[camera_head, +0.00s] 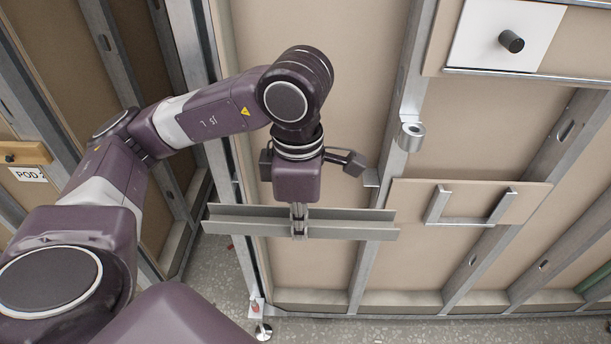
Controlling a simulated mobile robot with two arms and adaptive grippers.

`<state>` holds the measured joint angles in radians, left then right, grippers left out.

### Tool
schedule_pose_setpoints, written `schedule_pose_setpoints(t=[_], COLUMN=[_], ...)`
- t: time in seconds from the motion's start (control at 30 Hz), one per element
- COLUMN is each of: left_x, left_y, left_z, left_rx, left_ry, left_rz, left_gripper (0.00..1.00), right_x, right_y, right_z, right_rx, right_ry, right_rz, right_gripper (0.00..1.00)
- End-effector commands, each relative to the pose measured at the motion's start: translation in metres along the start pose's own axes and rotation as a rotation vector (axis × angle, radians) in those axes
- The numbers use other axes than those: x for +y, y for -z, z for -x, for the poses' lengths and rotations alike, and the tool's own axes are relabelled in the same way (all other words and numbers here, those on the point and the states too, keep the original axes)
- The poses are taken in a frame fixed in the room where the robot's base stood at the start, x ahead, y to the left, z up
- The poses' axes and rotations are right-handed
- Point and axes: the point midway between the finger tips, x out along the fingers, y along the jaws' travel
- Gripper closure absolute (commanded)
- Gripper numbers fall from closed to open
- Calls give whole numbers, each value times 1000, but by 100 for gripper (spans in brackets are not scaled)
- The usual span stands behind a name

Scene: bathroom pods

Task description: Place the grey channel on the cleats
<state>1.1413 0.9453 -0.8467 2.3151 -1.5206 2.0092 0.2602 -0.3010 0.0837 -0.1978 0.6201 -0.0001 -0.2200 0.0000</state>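My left gripper (299,222) points down in front of the wall frame. Its fingers are shut on a long grey channel (345,224) near the channel's middle. The channel lies roughly level across the metal studs, with its left end past the left stud and its right end past the middle stud. I cannot make out a second cleat; my gripper and arm hide part of the left stud. Whether the channel touches the studs is unclear. My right gripper is not in view.
A board with a U-shaped metal bracket (467,222) is to the right of the channel. Above it, a metal ring (410,137) sticks out from the stud. A white plate with a black knob (511,41) is at top right. Speckled floor (210,265) shows below.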

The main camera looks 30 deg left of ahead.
Motion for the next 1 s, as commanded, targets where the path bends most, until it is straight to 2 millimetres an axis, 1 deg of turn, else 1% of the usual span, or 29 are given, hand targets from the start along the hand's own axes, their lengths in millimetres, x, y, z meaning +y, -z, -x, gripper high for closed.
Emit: schedule_pose_setpoints(t=[0.07, 0.17, 0.3, 0.5, 0.8, 0.87, 0.9, 1.0], left_x=[12, 35, 72, 121, 184, 195, 193, 192], left_y=[0, 1, 1, 1, 1, 2, 2, 2], left_z=[2, 3, 3, 4, 2, 2, -8, -22], left_rx=[0, 1, 0, 0, -1, 1, 4, 3], left_ry=[1, 3, 3, 2, 2, 0, 5, 2], left_rz=[15, 17, 16, 13, 11, 10, 7, 6], left_gripper=[100, 100, 100, 100, 100, 100, 100, 100], right_x=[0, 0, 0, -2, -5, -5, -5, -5], right_y=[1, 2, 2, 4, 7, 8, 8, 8], right_z=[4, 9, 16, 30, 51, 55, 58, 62], right_rx=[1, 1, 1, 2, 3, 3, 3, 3], right_ry=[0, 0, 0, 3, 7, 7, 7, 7], right_rz=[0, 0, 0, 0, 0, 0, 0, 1], right_gripper=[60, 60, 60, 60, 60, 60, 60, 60])
